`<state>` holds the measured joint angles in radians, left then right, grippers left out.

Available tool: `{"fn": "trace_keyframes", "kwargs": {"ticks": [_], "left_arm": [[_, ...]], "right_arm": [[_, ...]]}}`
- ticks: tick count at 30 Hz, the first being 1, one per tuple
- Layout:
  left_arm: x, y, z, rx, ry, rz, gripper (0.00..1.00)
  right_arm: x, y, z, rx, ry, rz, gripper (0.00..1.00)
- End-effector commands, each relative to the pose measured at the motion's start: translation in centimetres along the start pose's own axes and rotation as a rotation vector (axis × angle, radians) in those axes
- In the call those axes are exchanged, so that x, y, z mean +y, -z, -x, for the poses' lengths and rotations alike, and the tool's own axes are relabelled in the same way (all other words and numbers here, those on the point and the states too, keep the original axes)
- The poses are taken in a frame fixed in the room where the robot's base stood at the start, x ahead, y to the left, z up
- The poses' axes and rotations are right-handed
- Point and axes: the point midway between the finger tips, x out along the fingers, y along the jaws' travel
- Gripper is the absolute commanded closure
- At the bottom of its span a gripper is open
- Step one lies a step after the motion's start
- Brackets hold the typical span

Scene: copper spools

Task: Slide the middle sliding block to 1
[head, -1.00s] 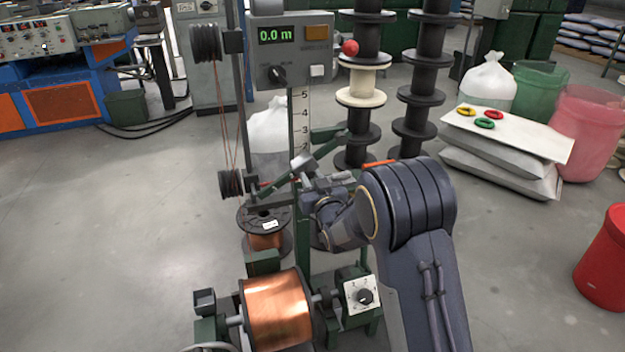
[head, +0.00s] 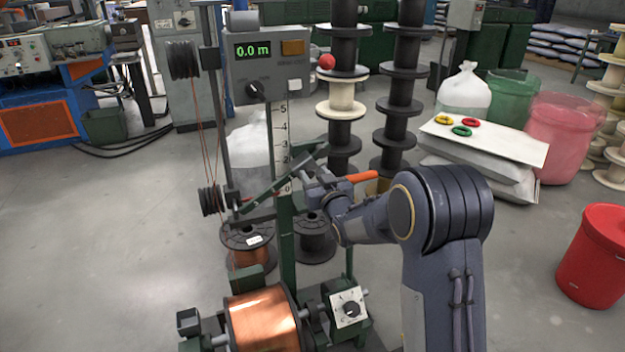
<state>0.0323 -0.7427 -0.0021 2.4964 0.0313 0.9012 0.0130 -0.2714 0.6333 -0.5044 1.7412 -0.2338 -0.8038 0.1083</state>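A vertical white scale (head: 281,138) with numbers 5 down to 0 is fixed to the green stand, below a box whose display (head: 253,50) reads 0.0 m. A slanted green bar (head: 270,179) crosses the scale just above the 0, hiding the 1. I cannot clearly make out the middle sliding block; it may be behind the bar or my gripper. My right gripper (head: 312,180) is just right of the scale, at about the height of the 0 to 1 marks. Its fingers are small and overlap the bar, so opening and contact are unclear. My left gripper is out of view.
An orange handle (head: 362,177) shows just behind my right gripper. A copper spool (head: 262,318) and a dial box (head: 350,308) are below. Stacked black spools (head: 400,85) stand behind. A red bin (head: 598,258) is at right.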

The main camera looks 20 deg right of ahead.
Motion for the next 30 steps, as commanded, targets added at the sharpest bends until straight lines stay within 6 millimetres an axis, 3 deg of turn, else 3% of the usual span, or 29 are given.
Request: {"fn": "trace_keyframes", "kwargs": {"ticks": [11, 22, 30], "left_arm": [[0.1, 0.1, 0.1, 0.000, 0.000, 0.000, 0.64], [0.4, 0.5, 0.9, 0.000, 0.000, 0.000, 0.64], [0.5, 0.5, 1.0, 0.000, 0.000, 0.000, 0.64]], "right_arm": [[-0.3, -0.2, 0.5, -0.006, 0.006, -0.001, 0.54], [-0.1, 0.0, 6.4, -0.005, 0.003, -0.002, 0.54], [-0.1, -0.1, 7.9, -0.003, 0.003, 0.000, 0.54]]}}
